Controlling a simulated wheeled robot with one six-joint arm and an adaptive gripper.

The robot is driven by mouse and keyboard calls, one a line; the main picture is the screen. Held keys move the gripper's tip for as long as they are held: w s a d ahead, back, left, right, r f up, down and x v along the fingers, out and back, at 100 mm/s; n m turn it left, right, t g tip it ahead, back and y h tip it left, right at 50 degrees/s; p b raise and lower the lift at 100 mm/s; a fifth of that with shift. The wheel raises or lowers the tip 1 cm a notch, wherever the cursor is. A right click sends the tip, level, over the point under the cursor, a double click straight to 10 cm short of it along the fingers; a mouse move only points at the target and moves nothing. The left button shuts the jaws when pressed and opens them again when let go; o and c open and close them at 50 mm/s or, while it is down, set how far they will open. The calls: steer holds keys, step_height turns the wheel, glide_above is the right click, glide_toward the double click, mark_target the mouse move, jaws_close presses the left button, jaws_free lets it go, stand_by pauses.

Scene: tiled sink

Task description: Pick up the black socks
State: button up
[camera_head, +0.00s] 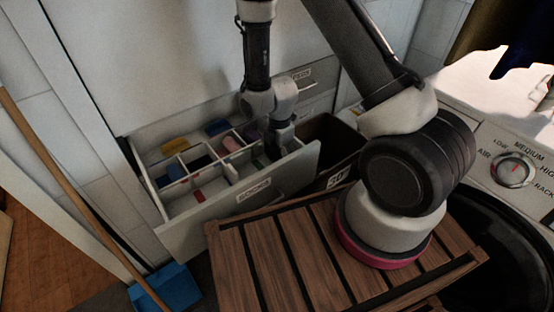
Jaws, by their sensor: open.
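An open drawer (182,238) with white dividers holds small folded items in several colours. Its front has a label (254,190) that I cannot read surely. A dark bundle (200,163) lies in a middle compartment; whether it is black or navy, and whether it is the black socks, I cannot tell. My gripper (275,150) points down into the right part of the drawer, behind the drawer front. It is open. Its fingertips and what lies under them are mostly hidden, and I see nothing held.
A slatted wooden surface (237,262) stands in front of the drawer, under my arm. A dark bin (331,143) is right of the drawer. A machine with a dial (513,169) is at the right. A blue dustpan (178,286) and a wooden stick (62,172) are at the left.

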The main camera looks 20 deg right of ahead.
steer(key=shift+f, duration=0.2)
steer(key=c, duration=0.8)
